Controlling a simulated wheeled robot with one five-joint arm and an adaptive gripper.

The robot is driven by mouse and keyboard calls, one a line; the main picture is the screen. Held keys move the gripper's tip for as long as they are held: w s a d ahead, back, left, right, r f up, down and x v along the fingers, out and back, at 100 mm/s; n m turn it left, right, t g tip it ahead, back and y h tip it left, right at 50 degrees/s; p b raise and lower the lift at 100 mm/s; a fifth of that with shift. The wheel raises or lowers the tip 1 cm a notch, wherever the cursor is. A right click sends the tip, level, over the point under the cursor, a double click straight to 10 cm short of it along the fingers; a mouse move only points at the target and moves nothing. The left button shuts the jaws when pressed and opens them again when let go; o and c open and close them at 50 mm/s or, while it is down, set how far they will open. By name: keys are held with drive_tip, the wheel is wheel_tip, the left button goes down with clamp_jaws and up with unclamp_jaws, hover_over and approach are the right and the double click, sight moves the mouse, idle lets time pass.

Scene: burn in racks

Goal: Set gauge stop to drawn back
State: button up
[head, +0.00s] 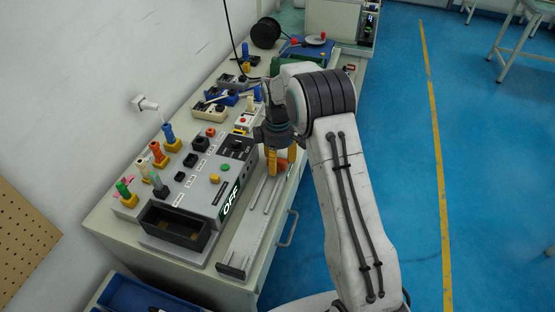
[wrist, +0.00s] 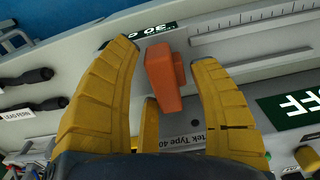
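An orange block (wrist: 165,77), which looks like the gauge stop, stands on a grey surface close to the end of a slotted, scaled track (wrist: 260,30) in the wrist view. My gripper (wrist: 163,58) has its yellow fingers spread on both sides of the block, with a visible gap on each side. In the head view my gripper (head: 274,164) points down at the far end of the long grey track (head: 248,226). There the fingers and arm mostly hide the block.
A grey control box with a green OFF display (head: 230,199) stands left of the track. A dark open tray (head: 176,228) sits in front of it. Several coloured plugs line the wall side. A cabinet handle (head: 289,228) juts out on the right.

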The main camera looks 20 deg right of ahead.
sight(278, 158)
drive_tip(key=shift+r, duration=0.15)
wheel_tip(278, 158, up, 12)
idle(0.7)
idle(0.5)
